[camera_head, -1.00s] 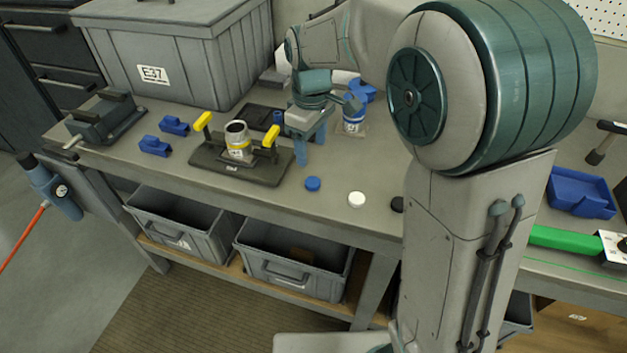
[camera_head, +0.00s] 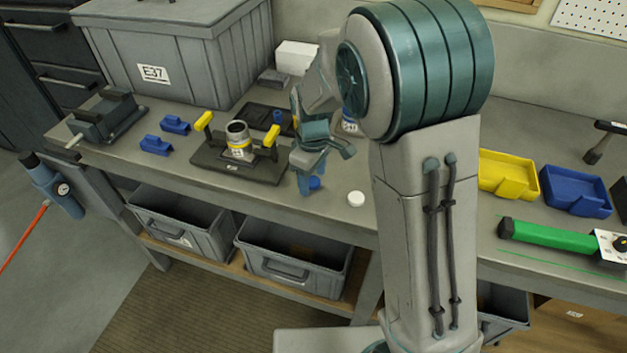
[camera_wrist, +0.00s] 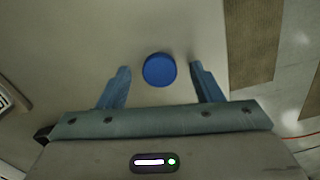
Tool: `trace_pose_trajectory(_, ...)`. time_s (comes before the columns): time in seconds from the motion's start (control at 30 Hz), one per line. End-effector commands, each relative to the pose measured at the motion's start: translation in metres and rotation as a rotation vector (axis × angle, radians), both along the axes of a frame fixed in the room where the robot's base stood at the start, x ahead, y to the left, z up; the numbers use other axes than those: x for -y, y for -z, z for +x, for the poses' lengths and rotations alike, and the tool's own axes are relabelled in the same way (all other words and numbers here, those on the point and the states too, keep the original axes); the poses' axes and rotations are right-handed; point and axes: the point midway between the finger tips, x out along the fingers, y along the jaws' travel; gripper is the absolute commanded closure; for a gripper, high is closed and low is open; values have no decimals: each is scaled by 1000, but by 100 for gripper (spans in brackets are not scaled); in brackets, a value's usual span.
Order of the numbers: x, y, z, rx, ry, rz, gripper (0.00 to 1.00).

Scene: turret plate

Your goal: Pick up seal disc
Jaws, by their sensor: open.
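A blue round disc (camera_head: 315,183), which fits the seal disc, lies flat on the workbench near its front edge. In the wrist view the blue disc (camera_wrist: 159,70) shows between the two fingertips, with a gap on each side. My gripper (camera_wrist: 160,76) is open and empty. In the head view my gripper (camera_head: 308,188) is low at the disc and partly covers it. A white disc (camera_head: 356,199) lies to the right of the blue one.
A dark fixture plate (camera_head: 215,165) with yellow clamps and a metal cylinder (camera_head: 238,143) stands left of my gripper. The workbench's (camera_head: 335,209) front edge is close. A yellow bin (camera_head: 507,177) and a blue bin (camera_head: 578,192) stand at the right.

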Motion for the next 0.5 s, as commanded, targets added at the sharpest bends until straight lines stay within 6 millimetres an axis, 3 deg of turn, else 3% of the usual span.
trace_pose_trajectory(0.07,0,0,0,0,0,0,44)
trace_pose_trajectory(0.2,0,0,0,0,0,0,82)
trace_pose_trajectory(0.23,0,0,0,0,0,0,88)
trace_pose_trajectory(0.5,0,0,0,0,0,0,88)
